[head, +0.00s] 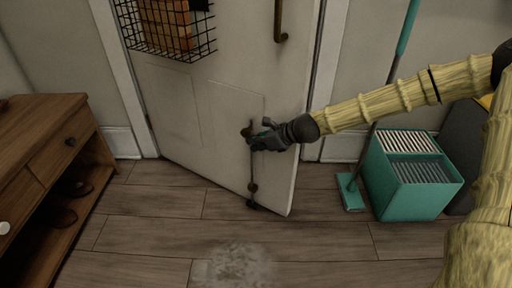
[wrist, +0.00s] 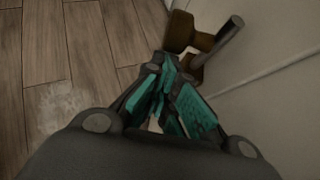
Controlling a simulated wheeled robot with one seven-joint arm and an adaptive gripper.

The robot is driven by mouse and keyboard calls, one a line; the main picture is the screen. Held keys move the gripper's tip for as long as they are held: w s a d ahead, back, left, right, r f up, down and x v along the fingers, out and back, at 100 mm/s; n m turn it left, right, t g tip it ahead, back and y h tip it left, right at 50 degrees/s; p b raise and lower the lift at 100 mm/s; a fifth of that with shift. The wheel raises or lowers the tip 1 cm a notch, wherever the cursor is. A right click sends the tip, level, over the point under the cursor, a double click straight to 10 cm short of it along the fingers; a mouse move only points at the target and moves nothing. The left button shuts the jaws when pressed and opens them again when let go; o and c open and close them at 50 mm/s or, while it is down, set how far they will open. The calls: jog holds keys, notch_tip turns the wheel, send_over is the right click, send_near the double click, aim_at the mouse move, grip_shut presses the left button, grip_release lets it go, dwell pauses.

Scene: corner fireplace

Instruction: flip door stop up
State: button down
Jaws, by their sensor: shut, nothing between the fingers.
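The door stop (head: 252,188) is a dark, thin upright fitting low on the door (head: 185,110), near its free edge. Its foot (head: 252,204) is down close to the wooden floor. My gripper (head: 254,136) is in front of the door at the upper part of the fitting and hides some of it. In the wrist view my gripper (wrist: 164,78) has its teal-padded fingers together, with nothing held. A brown bracket with a grey rod (wrist: 222,38) is just beyond the fingertips. I cannot tell whether they touch it.
A wire basket (head: 165,28) hangs on the door above. A wooden cabinet (head: 45,165) stands at left. A teal bin (head: 415,190) and a teal broom (head: 350,192) stand at right. The floor in front of the door is clear, with a pale dusty patch (head: 235,265).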

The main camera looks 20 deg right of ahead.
dwell(0.4)
notch_tip(320, 180, up, 4)
jog(key=p, duration=0.3)
jog(key=shift+f+p, duration=0.2)
jog(key=shift+p, duration=0.15)
jog(key=shift+f, duration=0.1)
notch_tip(320, 180, down, 4)
jog(key=b, duration=0.3)
jog(key=p+v, duration=0.6)
jog(key=v, duration=0.5)
jog(key=shift+s, duration=0.2)
jog(key=shift+d+f, duration=0.1)
jog(key=shift+f, duration=0.05)
